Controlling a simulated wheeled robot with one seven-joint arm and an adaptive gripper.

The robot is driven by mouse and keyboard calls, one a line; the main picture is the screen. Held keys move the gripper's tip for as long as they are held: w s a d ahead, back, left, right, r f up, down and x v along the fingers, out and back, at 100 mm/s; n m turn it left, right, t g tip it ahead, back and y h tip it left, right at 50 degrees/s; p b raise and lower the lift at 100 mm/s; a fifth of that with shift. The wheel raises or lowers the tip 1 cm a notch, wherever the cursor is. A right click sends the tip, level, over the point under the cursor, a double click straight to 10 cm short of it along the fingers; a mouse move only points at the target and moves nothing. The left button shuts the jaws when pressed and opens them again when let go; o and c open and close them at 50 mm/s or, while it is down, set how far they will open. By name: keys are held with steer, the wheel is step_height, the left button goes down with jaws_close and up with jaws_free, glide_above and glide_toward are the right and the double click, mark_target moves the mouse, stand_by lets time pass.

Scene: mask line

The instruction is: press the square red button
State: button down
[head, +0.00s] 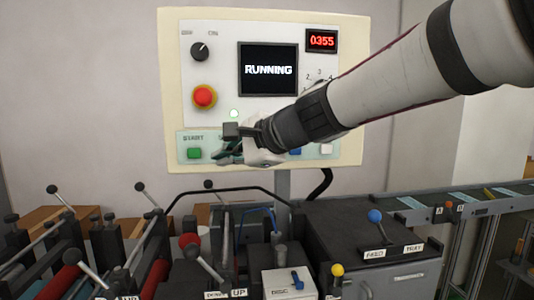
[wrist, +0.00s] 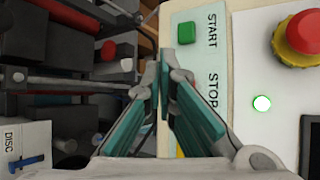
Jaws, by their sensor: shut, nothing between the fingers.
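My gripper (head: 222,157) is in front of the lower strip of the control panel, its fingers closed together and empty. In the wrist view its fingertips (wrist: 165,58) meet beside the green START button (wrist: 186,33). The STOP label (wrist: 213,92) is readable there. The square red button is mostly or wholly hidden behind the fingers; only a faint reddish patch shows beside that label. In the head view my gripper covers that spot, to the right of the green button (head: 194,153). I cannot tell whether the fingertips touch the panel.
A round red knob on a yellow collar (head: 204,96) sits higher on the panel, below a black dial (head: 200,52). The screen (head: 268,70) reads RUNNING and a green lamp (head: 234,113) is lit. Machinery with levers (head: 192,245) stands below; a conveyor (head: 470,205) runs at right.

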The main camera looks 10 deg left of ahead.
steer(key=shift+w+a, duration=0.2)
steer(key=shift+w, duration=0.6)
steer(key=shift+w+a, duration=0.2)
steer(key=shift+w, duration=0.6)
steer(key=shift+w, duration=0.1)
steer(key=shift+w+a, duration=0.15)
steer(key=shift+w, duration=0.15)
steer(key=shift+w+a, duration=0.1)
steer(key=shift+w, duration=0.35)
stand_by(1.0)
steer(key=shift+s, duration=0.1)
steer(key=shift+s+d, duration=0.25)
steer(key=shift+s, duration=0.5)
steer(key=shift+s+d, duration=0.2)
steer(key=shift+s, duration=0.6)
steer(key=shift+s+d, duration=0.2)
steer(key=shift+s, duration=0.65)
steer(key=shift+s+d, duration=0.2)
steer(key=shift+s, duration=0.6)
